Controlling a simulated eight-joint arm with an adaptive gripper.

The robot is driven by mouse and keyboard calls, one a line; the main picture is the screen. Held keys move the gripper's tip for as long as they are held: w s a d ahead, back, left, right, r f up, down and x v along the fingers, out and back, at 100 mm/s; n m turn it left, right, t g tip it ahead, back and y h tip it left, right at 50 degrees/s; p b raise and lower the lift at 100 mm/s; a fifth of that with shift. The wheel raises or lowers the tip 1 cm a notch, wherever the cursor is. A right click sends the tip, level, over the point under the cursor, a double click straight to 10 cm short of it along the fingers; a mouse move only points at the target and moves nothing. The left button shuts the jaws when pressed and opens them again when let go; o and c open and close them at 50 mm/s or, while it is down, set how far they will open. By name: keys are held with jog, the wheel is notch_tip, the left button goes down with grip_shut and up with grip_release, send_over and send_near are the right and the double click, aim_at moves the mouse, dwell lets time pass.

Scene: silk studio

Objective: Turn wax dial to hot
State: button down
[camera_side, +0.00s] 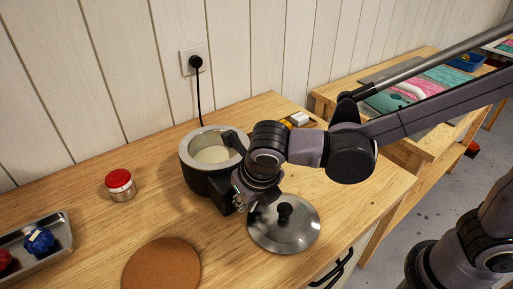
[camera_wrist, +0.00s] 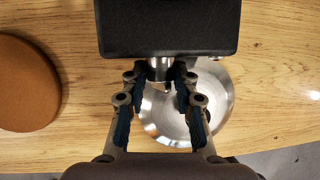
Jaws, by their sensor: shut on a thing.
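The wax pot (camera_side: 196,176) stands on the wooden table with its lid off and pale wax inside. It shows at the top of the wrist view as a dark block (camera_wrist: 168,30). A silver dial (camera_wrist: 160,70) sticks out from the front of that block. My gripper (camera_wrist: 161,72) is at the dial, its two fingertips closed in on either side of it. In the side view my gripper (camera_side: 241,200) is at the pot's front, and the dial is hidden there. The dial's markings cannot be read.
The pot's metal lid (camera_side: 284,236) lies right below my gripper. A round cork mat (camera_side: 162,268) lies at the front, a red-capped jar (camera_side: 120,184) to the left, and a metal tray (camera_side: 62,222) with blue and red items farther left. A black cord runs to a wall socket (camera_side: 187,60).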

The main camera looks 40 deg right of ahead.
jog(key=y, duration=0.3)
jog(key=d+m+y, duration=0.1)
jog(key=y, duration=0.2)
jog(key=shift+d+f, duration=0.1)
jog(key=shift+d, duration=0.1)
jog(key=y, duration=0.1)
jog(key=m+y, duration=0.1)
jog(key=y, duration=0.1)
jog(key=shift+d+f+y, duration=0.2)
jog(key=shift+y, duration=0.1)
jog(key=shift+t+y, duration=0.3)
jog(key=shift+y, duration=0.2)
jog(key=shift+f, duration=0.1)
jog(key=c, duration=1)
grip_release()
jog(key=shift+r, duration=5.05)
